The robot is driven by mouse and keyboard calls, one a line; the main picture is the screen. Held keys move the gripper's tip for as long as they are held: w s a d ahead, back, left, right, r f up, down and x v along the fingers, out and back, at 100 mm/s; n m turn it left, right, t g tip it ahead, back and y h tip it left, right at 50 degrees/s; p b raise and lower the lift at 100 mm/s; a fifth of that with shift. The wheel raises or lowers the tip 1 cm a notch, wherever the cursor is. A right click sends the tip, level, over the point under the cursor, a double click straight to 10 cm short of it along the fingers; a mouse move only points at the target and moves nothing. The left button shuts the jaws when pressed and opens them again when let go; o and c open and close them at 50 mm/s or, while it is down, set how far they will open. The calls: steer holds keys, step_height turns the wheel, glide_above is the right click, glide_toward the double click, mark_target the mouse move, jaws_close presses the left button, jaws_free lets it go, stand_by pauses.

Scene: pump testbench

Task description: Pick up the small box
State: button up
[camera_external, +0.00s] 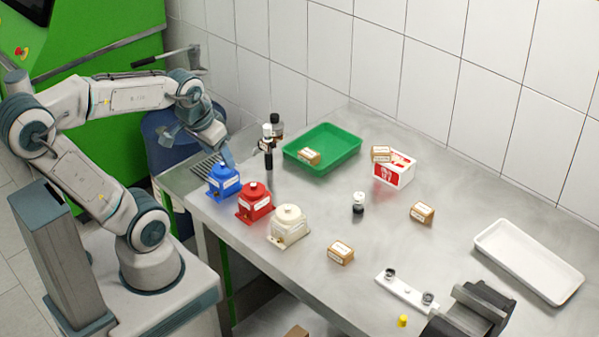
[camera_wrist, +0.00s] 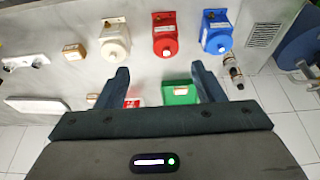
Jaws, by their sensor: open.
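Several small brown boxes with white labels are in view. One small box (camera_external: 341,252) lies on the table in front of the cream pump, and another (camera_external: 422,212) lies further right. A third (camera_external: 309,156) is in the green tray, and one (camera_external: 381,153) sits on top of a red-and-white carton (camera_external: 396,170). In the wrist view, a small box (camera_wrist: 74,52) shows left of the cream pump, and the one in the tray shows between the fingers (camera_wrist: 181,91). My gripper (camera_wrist: 160,68) is open and empty. In the external view it is near the blue pump, partly hidden by the wrist.
Blue (camera_external: 223,182), red (camera_external: 254,202) and cream (camera_external: 289,226) pumps line the near-left table edge. A green tray (camera_external: 346,163), a dark-capped bottle (camera_external: 276,126), a white tray (camera_external: 530,262) and a dark vise-like block (camera_external: 470,312) also occupy the table. The centre right is mostly clear.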

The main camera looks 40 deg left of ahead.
steer(key=w+a+f+m+t+y+b, duration=0.1)
steer(key=w+a+m+t, duration=0.15)
steer(key=w, duration=1.05)
steer(key=w+a+m+t, duration=0.15)
steer(key=w+t, duration=0.25)
steer(key=w, duration=1)
steer(key=m+h+b, duration=0.1)
steer(key=m+h, duration=0.4)
steer(key=h, duration=0.6)
glide_toward(374, 150)
steer(key=shift+g, duration=0.25)
steer(key=x, duration=0.4)
steer(key=r+p+x, duration=0.1)
steer(key=x, duration=0.2)
steer(key=shift+w, duration=0.4)
steer(key=shift+f+p+x, duration=0.2)
steer(key=shift+p+x, duration=0.25)
steer(key=shift+x, duration=0.85)
steer(key=shift+f+p+x, duration=0.2)
steer(key=shift+p+x, duration=0.2)
steer(key=shift+x, duration=0.85)
steer(key=shift+s, duration=0.1)
